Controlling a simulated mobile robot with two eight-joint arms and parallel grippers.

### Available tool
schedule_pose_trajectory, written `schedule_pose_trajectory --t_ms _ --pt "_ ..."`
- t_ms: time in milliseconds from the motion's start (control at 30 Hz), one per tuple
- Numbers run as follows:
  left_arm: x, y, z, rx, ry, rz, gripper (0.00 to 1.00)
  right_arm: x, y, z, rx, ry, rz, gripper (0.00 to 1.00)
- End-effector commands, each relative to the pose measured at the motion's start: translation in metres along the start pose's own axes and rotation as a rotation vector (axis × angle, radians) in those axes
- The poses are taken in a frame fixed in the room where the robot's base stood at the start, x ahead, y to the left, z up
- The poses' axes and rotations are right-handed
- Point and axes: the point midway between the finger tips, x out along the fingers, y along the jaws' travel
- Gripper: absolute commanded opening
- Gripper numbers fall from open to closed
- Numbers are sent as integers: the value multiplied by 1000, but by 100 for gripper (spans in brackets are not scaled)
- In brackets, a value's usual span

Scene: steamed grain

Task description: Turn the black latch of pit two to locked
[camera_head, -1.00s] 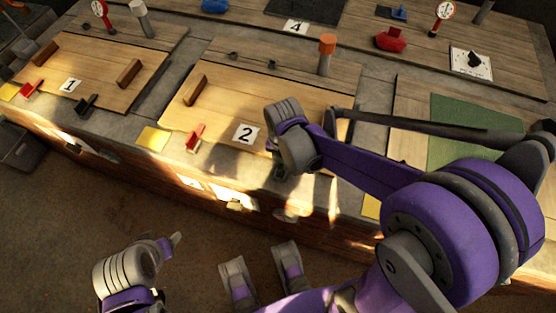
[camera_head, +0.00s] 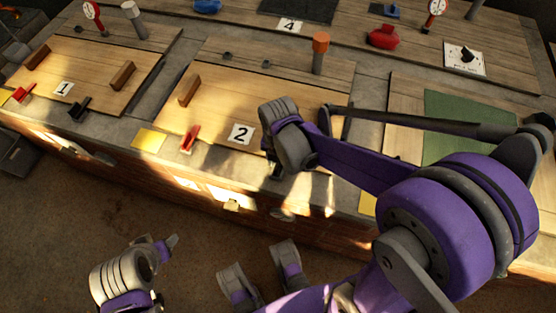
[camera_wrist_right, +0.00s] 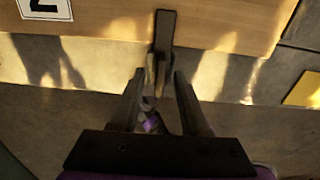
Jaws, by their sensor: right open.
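The black latch (camera_wrist_right: 164,32) of pit two shows in the right wrist view at the front edge of the wooden lid. Its near end reaches between the two fingers of my right gripper (camera_wrist_right: 160,77). Those fingers are apart, one on each side; I cannot tell whether either touches it. In the head view my right gripper (camera_head: 275,172) is at the front edge of pit two, right of the "2" label (camera_head: 240,134), and its wrist hides most of the latch. My left gripper (camera_head: 171,243) hangs low at the left, away from the counter; its jaws are unclear.
A red latch (camera_head: 189,138) sits at the left of pit two's front edge. Pit one's lid (camera_head: 85,68) has its own red latch (camera_head: 22,94) and black latch (camera_head: 79,108). Yellow plates (camera_head: 149,140) mark the stone edge. A green panel (camera_head: 465,125) lies to the right.

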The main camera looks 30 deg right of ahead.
Motion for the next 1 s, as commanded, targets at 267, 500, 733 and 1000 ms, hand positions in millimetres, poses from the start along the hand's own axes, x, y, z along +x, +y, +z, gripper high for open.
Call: schedule_pose_trajectory --t_ms 267,500,733,1000 --pt "-12 0 -6 0 4 0 62 -42 0 0 0 -1 1 45" --pt "-22 0 -11 0 8 0 62 -88 0 0 0 -1 0 45" --pt "-25 0 -12 0 9 0 62 -107 0 0 0 0 0 45" --pt "-25 0 -12 0 9 0 62 -107 0 0 0 0 0 45"
